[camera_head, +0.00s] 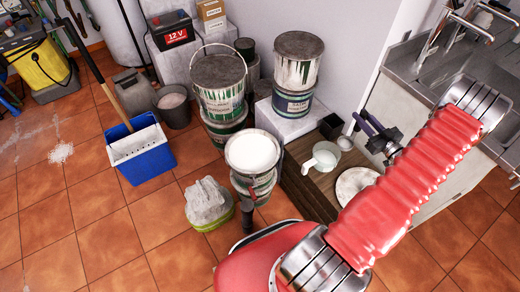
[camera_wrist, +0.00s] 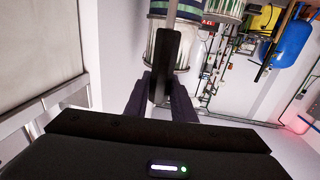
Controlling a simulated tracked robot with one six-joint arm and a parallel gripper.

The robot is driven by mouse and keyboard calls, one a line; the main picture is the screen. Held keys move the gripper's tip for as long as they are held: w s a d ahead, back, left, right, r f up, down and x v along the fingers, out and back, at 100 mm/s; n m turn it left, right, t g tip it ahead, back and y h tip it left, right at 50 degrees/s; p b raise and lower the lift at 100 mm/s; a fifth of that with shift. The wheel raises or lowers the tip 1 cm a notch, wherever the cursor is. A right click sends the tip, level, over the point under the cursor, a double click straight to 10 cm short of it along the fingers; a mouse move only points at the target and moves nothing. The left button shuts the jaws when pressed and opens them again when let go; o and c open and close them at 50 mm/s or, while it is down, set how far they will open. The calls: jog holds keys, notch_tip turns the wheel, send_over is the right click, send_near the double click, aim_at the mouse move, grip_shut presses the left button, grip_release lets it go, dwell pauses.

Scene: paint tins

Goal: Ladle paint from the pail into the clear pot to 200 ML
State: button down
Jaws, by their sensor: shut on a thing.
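The pail (camera_head: 252,152), full of white paint, stands on top of a tin near the middle of the head view. My gripper (camera_head: 368,126) is right of it, over the wooden bench. In the wrist view my gripper (camera_wrist: 160,98) is shut on a dark handle (camera_wrist: 172,55) with a grey shaft running up out of the picture, apparently the ladle. Its bowl is not clear in either view. A pale pot (camera_head: 326,154) stands on the bench below and left of my gripper; it looks like the clear pot, but I cannot read its level or marks.
A pale round plate or lid (camera_head: 356,183) lies on the bench (camera_head: 312,190). A small dark box (camera_head: 331,125) stands at its back. Stacked tins (camera_head: 298,60) are behind. A blue mop bucket (camera_head: 142,150) stands left. A sink (camera_head: 430,75) is at right. Tiled floor is clear at front left.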

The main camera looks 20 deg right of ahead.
jog(key=w+a+r, duration=0.5)
jog(key=w+a, duration=0.4)
jog(key=w, duration=0.2)
jog(key=w+a+r, duration=0.4)
jog(key=w+a, duration=0.5)
jog(key=w, duration=0.2)
jog(key=w+a+r, duration=0.2)
jog(key=a+r, duration=0.1)
jog(key=a, duration=1.2)
jog(key=w+a+r, duration=0.2)
jog(key=a+r, duration=0.2)
jog(key=a, duration=1.1)
jog(key=shift+w+a, duration=0.15)
jog(key=shift+a, duration=0.15)
